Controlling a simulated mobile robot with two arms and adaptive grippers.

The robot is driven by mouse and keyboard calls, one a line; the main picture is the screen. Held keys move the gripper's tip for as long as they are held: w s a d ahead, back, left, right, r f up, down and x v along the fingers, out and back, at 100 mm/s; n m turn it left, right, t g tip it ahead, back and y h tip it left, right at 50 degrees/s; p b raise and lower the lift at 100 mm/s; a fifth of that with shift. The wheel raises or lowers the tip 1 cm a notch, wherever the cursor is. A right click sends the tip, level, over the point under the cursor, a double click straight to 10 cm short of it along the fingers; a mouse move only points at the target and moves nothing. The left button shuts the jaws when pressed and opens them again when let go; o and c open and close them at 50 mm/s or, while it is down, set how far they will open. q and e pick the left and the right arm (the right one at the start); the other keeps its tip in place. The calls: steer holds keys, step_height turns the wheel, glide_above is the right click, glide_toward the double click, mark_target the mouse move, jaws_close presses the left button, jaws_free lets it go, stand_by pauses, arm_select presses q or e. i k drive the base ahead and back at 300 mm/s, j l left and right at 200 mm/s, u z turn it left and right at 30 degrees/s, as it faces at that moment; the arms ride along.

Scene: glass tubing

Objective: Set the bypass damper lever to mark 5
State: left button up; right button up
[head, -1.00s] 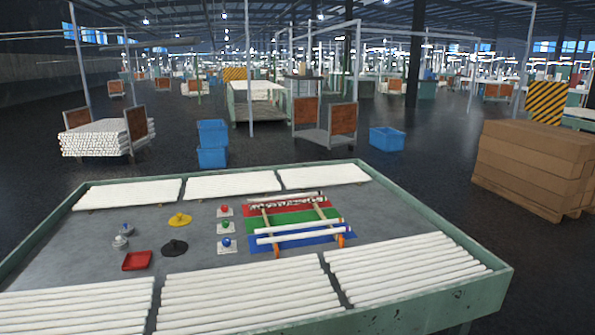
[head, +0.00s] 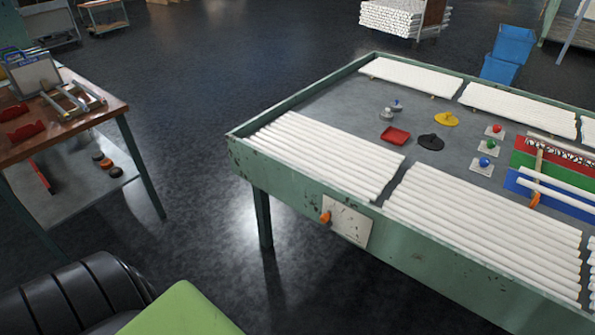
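An orange lever (head: 326,217) sticks out from a pale plate (head: 346,224) on the near side of the green table, below the rim. The plate is too small and far to read any marks, so I cannot tell which mark the lever points at. Neither of my grippers shows in the head view, and nothing is seen touching the lever.
The green table (head: 262,175) holds rows of white tubes, a red tray (head: 395,135) and colored buttons. A wooden-topped bench (head: 85,118) stands at the left. Dark floor (head: 195,150) between bench and table is clear. Blue crates (head: 512,45) stand behind.

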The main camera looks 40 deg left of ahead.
mark_target(325, 218)
steer(key=u, duration=0.95)
